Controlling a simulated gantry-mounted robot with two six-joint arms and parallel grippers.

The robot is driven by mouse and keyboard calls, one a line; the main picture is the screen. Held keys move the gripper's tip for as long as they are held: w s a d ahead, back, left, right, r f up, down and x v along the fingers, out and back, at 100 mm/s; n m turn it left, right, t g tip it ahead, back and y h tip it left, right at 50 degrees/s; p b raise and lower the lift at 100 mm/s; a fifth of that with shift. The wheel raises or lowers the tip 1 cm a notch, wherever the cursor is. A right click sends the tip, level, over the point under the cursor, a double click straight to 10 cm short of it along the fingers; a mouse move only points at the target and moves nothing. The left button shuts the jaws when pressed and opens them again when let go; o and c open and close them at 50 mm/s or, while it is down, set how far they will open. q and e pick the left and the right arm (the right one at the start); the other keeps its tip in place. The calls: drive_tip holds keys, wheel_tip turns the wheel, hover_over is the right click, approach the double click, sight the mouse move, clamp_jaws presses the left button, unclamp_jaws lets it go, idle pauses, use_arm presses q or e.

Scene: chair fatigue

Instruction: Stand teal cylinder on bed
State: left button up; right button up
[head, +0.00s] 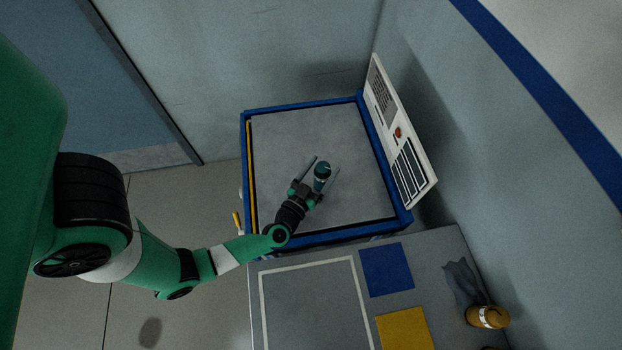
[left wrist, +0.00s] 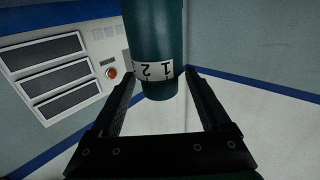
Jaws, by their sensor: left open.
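The teal cylinder (head: 322,176) is over the grey bed (head: 300,135) and looks roughly upright. My left gripper (head: 323,167) is open, with one finger on each side of the cylinder. In the left wrist view the cylinder (left wrist: 155,40) hangs down from the top edge between the two fingers (left wrist: 155,90), with a white numbered band near its lower end. Gaps show between cylinder and fingers. Its upper end is cut off in that view. I cannot tell whether its base touches the bed. My right gripper is not in view.
The bed has a raised blue frame (head: 300,106) and a white control panel (head: 401,132) along its right side. In front is a grey table (head: 455,250) with a blue square (head: 386,269), a yellow square (head: 404,330) and an orange-brown cylinder (head: 488,317). Most of the bed is clear.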

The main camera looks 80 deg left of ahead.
use_arm(q)
drive_tip(key=p+v, duration=0.1)
drive_tip(key=v, duration=0.7)
drive_tip(key=shift+s+d+p, duration=0.2)
drive_tip(key=shift+s+p, duration=0.05)
drive_tip(key=shift+p, duration=0.1)
